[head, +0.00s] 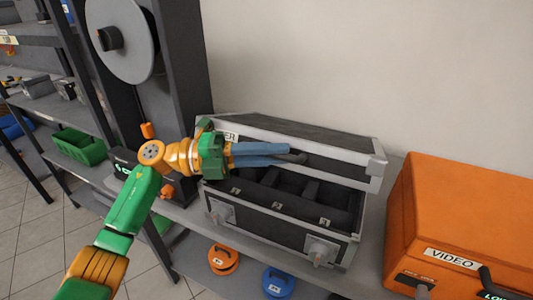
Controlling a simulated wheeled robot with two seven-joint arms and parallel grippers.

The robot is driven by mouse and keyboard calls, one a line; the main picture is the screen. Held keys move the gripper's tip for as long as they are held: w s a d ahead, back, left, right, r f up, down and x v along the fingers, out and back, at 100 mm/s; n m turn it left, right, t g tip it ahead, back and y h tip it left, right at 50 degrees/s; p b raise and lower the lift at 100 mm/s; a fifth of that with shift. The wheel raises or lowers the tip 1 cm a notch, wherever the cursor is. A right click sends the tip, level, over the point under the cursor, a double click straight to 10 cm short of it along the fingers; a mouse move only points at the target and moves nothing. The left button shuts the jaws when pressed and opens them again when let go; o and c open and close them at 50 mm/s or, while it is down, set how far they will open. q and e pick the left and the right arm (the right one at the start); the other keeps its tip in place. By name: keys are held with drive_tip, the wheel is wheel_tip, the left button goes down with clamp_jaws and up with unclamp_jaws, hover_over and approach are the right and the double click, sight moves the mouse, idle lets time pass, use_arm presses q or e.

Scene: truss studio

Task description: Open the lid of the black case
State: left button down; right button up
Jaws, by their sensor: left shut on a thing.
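The black case (268,228) stands on the shelf in the head view, with silver edges and two latches on its front. Its lid (325,138) is partly raised and slants over the base, so the front is open. Dark dividers with small number tags show inside. My left gripper (297,156) reaches in from the left, and its blue fingers lie along the lid's front edge, shut on the lid. The fingers hide part of that edge and its label. My right gripper is not in view.
An orange case (455,215) marked VIDEO stands close on the right. A dark upright with a grey disc (122,40) rises on the left. Shelves with a green bin (78,147) are further left. Orange (223,260) and blue (278,283) round items lie below. A bare wall is behind.

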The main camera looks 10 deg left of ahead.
use_arm(q)
drive_tip(key=w+r+p, duration=0.1)
drive_tip(key=r, duration=0.1)
drive_tip(key=w+r+n+p, duration=0.1)
drive_tip(key=p, duration=0.1)
drive_tip(key=w+d+r+n+p, duration=0.1)
drive_tip(key=r, duration=0.1)
drive_tip(key=shift+r+y, duration=0.3)
drive_tip(key=shift+y, duration=0.1)
drive_tip(key=shift+w+d+r+n+p, duration=0.2)
drive_tip(key=shift+w+r+n+p, duration=0.15)
drive_tip(key=shift+w+p, duration=0.25)
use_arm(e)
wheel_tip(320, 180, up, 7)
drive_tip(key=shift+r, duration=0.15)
use_arm(q)
drive_tip(key=c, duration=0.8)
unclamp_jaws()
drive_tip(key=shift+c, duration=0.2)
